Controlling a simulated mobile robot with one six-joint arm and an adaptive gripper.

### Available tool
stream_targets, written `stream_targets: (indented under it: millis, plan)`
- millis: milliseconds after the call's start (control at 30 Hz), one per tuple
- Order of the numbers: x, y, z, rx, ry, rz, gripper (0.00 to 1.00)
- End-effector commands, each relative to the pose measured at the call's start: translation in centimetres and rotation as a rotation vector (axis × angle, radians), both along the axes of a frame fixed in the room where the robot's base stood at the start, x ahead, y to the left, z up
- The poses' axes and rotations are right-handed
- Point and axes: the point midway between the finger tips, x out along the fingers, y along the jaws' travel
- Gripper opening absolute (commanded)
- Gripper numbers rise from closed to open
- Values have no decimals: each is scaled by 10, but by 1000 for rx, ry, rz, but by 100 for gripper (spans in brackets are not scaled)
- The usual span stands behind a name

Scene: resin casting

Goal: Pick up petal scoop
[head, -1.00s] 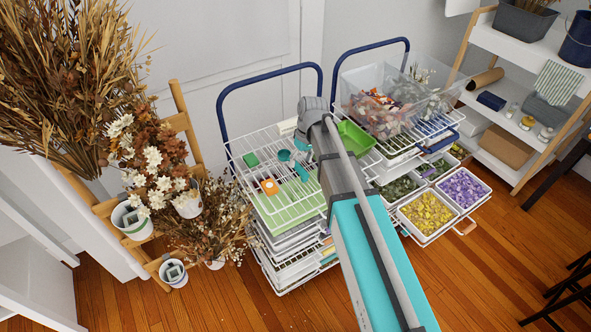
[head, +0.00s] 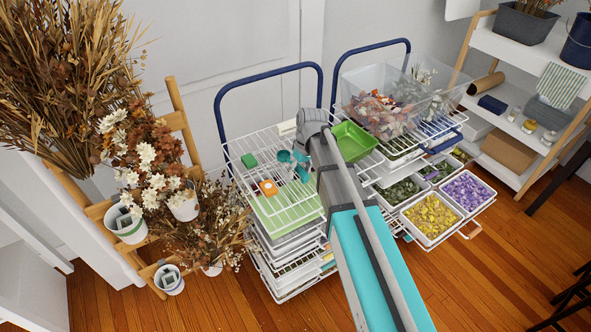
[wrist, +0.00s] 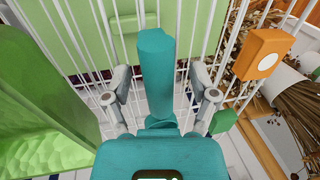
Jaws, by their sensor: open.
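The petal scoop shows as a teal shape (wrist: 156,70) in the wrist view, its thick straight part running up the middle of the picture. My gripper (wrist: 161,88) is open, with one grey finger on each side of this part and a gap on both sides. The lower end of the scoop is hidden behind the teal housing at the bottom of the view. In the head view small teal parts (head: 302,174) show over the left rack's top shelf, beside my wrist. There I cannot clearly separate scoop from gripper.
A green tray (head: 352,141) stands close on the right; it fills the left of the wrist view (wrist: 35,105). An orange block (head: 268,187) and a green block (head: 249,160) lie on the left. White shelf wires (head: 237,142) surround them. Dried flowers (head: 205,225) stand left of the rack.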

Motion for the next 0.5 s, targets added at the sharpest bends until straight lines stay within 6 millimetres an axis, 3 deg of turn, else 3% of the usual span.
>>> stream_targets:
  millis: [267, 500]
  plan:
    - [0, 0, 0, 0, 0, 0, 75]
    - [0, 0, 0, 0, 0, 0, 34]
